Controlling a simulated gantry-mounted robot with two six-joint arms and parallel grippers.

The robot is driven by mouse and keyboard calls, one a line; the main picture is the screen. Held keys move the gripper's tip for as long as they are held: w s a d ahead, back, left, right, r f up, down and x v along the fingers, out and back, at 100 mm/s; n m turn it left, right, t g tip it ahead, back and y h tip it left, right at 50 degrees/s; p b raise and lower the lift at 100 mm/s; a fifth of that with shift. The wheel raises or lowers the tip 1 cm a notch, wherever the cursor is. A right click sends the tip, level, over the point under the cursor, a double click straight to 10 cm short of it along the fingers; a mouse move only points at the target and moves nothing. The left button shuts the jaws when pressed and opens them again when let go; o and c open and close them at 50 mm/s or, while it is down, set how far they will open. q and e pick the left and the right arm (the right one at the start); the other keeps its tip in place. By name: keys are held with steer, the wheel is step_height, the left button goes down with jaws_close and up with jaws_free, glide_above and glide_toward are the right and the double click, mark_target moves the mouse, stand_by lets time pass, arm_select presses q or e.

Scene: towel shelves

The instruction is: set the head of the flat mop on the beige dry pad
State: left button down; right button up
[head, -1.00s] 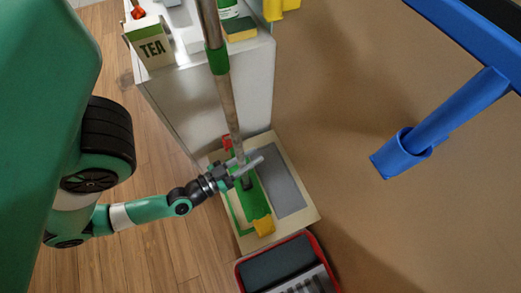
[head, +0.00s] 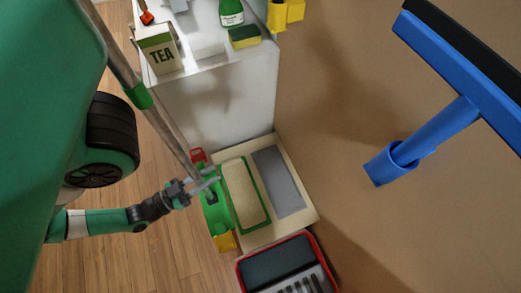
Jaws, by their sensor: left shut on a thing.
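The flat mop has a grey pole (head: 164,124) with a green collar and a green head (head: 216,214). The head has a red end and a yellow end. My left gripper (head: 212,182) is shut on the lower pole, just above the head. The beige dry pad (head: 246,194), edged in green, lies on a cream board (head: 305,213). The head is left of the beige pad, over the board's left edge. I cannot tell whether it touches the board. The beige pad shows almost fully. My right gripper is out of view.
A grey pad (head: 279,181) lies right of the beige one. A red-rimmed tray (head: 240,277) sits at the board's near edge. A white cabinet (head: 240,95) with a tea box (head: 160,50) on top stands behind. A blue squeegee (head: 432,132) is at the right.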

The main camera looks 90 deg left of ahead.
arm_select(q)
steer(key=s+a+v, duration=0.1)
steer(key=a+v, duration=0.1)
steer(key=v, duration=0.9)
steer(key=s+a+v, duration=0.1)
steer(key=a+v, duration=0.1)
steer(key=v, duration=0.9)
steer(key=shift+s+d+r, duration=0.2)
steer(key=shift+s, duration=0.15)
steer(key=shift+w, duration=0.1)
steer(key=w+d+p+x, duration=0.1)
steer(key=d+p+x, duration=0.1)
steer(key=x, duration=1.3)
steer(key=shift+w+d, duration=0.2)
steer(key=shift+d, duration=0.05)
steer(key=shift+s+f, duration=0.1)
